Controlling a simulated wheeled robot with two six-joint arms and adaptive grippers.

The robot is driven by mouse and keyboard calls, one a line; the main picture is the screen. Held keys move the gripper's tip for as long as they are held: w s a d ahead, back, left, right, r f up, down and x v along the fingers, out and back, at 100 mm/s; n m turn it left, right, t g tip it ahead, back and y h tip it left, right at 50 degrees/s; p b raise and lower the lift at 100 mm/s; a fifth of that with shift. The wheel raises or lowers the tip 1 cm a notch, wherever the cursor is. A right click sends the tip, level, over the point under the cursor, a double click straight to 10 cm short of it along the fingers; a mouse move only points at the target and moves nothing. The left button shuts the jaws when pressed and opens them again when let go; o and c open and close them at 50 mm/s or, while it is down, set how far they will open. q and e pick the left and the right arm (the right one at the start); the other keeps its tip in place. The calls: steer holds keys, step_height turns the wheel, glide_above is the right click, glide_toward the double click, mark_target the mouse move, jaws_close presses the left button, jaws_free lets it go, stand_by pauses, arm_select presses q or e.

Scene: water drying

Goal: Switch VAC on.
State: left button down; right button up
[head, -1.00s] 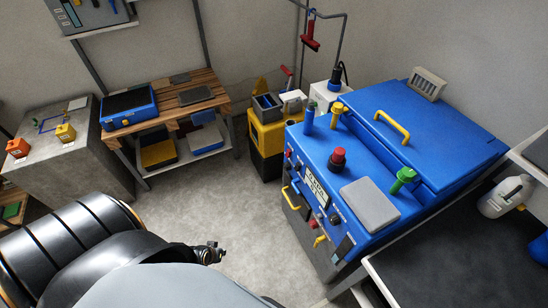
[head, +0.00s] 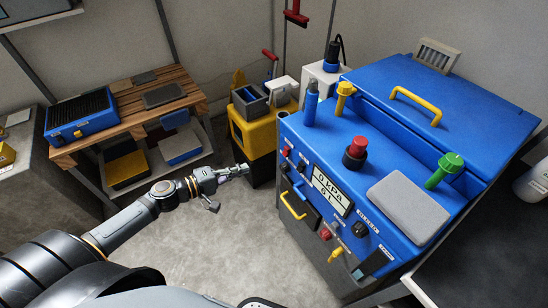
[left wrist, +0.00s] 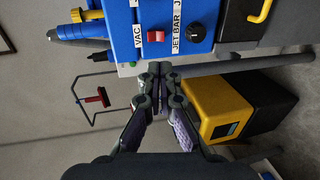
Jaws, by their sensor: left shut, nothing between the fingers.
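The blue machine (head: 330,130) stands at the right with a control panel on its front. The VAC switch is a small red rocker (head: 287,153) at the left end of that panel. In the left wrist view the red VAC switch (left wrist: 156,36) sits beside the printed label VAC (left wrist: 139,38). My left gripper (head: 243,169) is shut and empty, left of the panel and apart from it. In the left wrist view its fingertips (left wrist: 158,72) are below the switch, not touching it. My right gripper is out of view.
A black JET BAR knob (left wrist: 195,33) is close to the VAC switch. A display (head: 331,190) reads 0 kPa. A yellow handle (head: 293,205) sticks out below the panel. A yellow and black stand (head: 258,138) is behind my left gripper. The floor left of the machine is clear.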

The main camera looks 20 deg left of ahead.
mark_target(285, 155)
arm_select(q)
steer(key=x, duration=1.4)
steer(key=shift+w+p, duration=0.1)
steer(key=shift+p, duration=0.3)
